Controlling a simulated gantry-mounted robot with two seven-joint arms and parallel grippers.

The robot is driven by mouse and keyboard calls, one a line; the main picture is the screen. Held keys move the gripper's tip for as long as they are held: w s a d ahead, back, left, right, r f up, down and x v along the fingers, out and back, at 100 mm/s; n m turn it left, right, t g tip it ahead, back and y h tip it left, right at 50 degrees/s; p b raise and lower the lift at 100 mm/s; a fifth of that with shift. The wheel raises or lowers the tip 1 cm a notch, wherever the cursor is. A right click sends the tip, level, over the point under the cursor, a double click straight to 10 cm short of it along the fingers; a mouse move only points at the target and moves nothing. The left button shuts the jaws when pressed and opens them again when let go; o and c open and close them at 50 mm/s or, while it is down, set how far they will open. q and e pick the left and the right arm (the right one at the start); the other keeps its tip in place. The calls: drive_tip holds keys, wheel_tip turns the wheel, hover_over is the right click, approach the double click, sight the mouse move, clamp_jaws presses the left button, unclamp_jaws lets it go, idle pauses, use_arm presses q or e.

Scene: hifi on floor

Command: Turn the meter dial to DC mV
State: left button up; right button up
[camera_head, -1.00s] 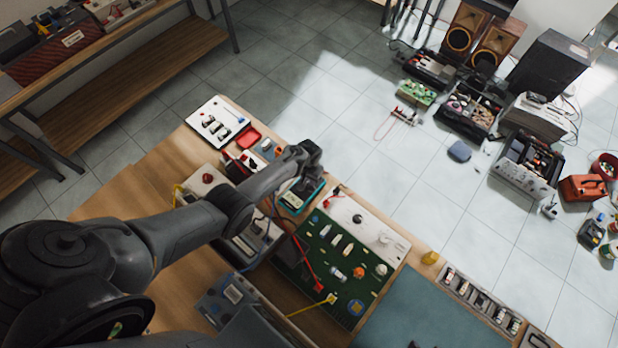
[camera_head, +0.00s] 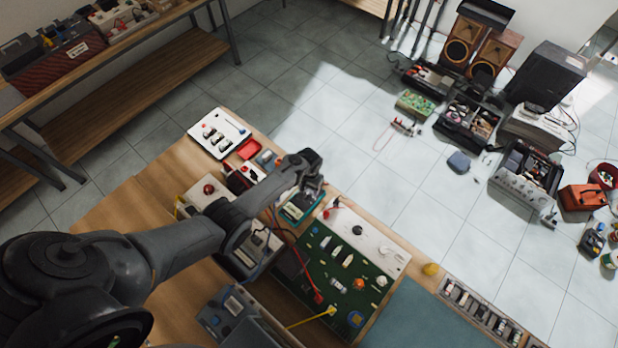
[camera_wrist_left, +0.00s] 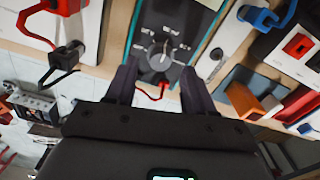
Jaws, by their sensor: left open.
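The meter (camera_wrist_left: 150,22) is a dark-faced unit with a teal edge, and its round grey dial (camera_wrist_left: 160,56) shows in the left wrist view with small white markings around it. The marking text is too small to read. In the head view the meter (camera_head: 300,208) is partly covered by my left gripper (camera_head: 312,180). In the left wrist view my left gripper (camera_wrist_left: 157,88) is open, its two fingers on either side of the dial's lower area, with nothing between them. I cannot tell whether the fingers touch the meter. My right gripper is not in view.
A green circuit board panel (camera_head: 335,262) with cables stands beside the meter on the wooden bench. A white panel (camera_head: 219,133) and a red tray (camera_head: 248,149) lie on the far side. Toolboxes and speakers (camera_head: 478,45) stand on the tiled floor.

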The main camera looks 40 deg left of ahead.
sight(309, 191)
use_arm(q)
wheel_tip(309, 191, up, 8)
drive_tip(key=p, duration=0.1)
drive_tip(key=shift+r, duration=0.25)
idle(0.4)
